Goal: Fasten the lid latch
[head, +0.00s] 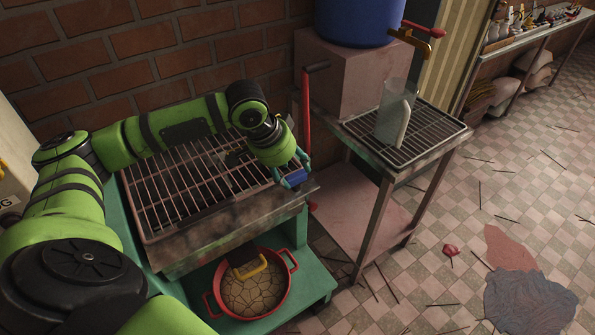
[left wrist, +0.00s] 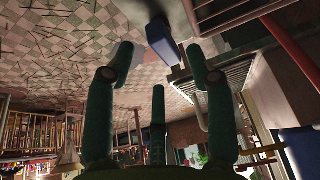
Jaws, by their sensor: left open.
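My left gripper (head: 293,178) is at the front right corner of the grill stand, by a small blue block (head: 297,175). In the left wrist view its fingers (left wrist: 160,65) are spread, and the blue block (left wrist: 163,43) shows between and beyond the fingertips. I cannot tell whether the fingers touch it. The block seems to be near the stand's edge; whether it is the latch is unclear. No lid can be clearly made out at the gripper. My right gripper is not in view.
The metal grill grate (head: 185,195) lies under my left arm. A red lever (head: 306,110) stands behind the gripper. A red pot (head: 289,285) sits on the lower shelf. To the right, a rack (head: 435,138) holds a clear pitcher (head: 391,112). The tiled floor has scattered sticks.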

